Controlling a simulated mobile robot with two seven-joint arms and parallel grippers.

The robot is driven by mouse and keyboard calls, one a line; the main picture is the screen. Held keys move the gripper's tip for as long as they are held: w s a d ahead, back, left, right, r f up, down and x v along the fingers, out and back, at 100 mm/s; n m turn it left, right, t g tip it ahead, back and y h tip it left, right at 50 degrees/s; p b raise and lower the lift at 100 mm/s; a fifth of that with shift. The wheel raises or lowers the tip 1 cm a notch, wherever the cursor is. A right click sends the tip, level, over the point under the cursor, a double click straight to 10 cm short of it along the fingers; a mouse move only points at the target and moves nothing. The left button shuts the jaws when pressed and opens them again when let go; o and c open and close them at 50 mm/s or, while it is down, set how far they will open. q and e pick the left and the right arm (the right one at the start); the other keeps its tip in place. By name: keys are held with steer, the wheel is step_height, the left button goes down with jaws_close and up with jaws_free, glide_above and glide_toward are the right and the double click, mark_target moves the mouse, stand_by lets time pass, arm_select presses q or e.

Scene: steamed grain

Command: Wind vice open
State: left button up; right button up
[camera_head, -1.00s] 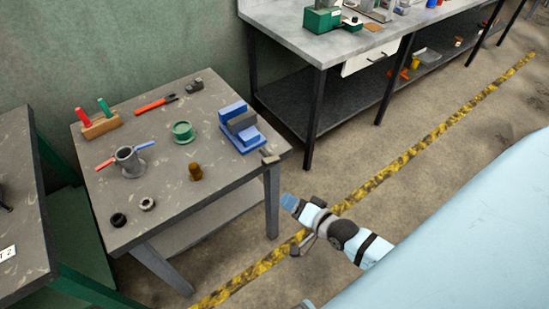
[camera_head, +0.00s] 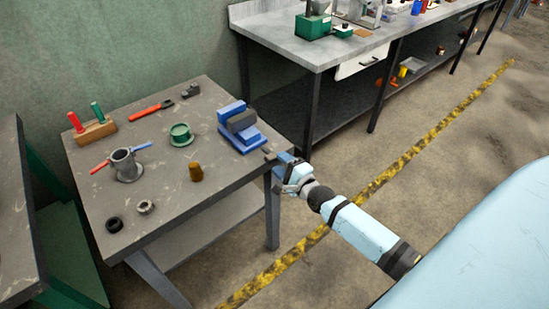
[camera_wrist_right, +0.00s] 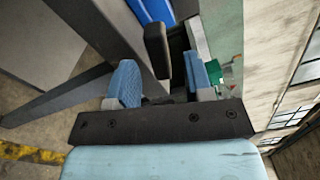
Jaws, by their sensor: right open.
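The blue vice (camera_head: 238,138) sits at the right edge of the grey work table, with a dark grey block at its jaws. Its dark handle (camera_head: 268,153) sticks out over the table's edge toward my right arm. My right gripper (camera_head: 279,160) is at that handle, just off the table edge. In the right wrist view the open fingers (camera_wrist_right: 163,80) stand either side of the dark handle bar (camera_wrist_right: 157,48), and I cannot tell if they touch it. A piece of the blue vice (camera_wrist_right: 152,10) shows above. My left gripper is not in view.
The table (camera_head: 150,210) also holds a grey pot (camera_head: 126,165), a green round part (camera_head: 181,135), a brown cylinder (camera_head: 196,172), dark rings and tools. A longer bench (camera_head: 300,45) stands behind. Open floor lies right of the table.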

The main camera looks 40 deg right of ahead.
mark_target(277, 160)
steer(key=shift+w+a, duration=0.2)
steer(key=shift+w, duration=1.55)
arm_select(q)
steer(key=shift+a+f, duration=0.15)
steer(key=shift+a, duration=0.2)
arm_select(e)
jaws_close()
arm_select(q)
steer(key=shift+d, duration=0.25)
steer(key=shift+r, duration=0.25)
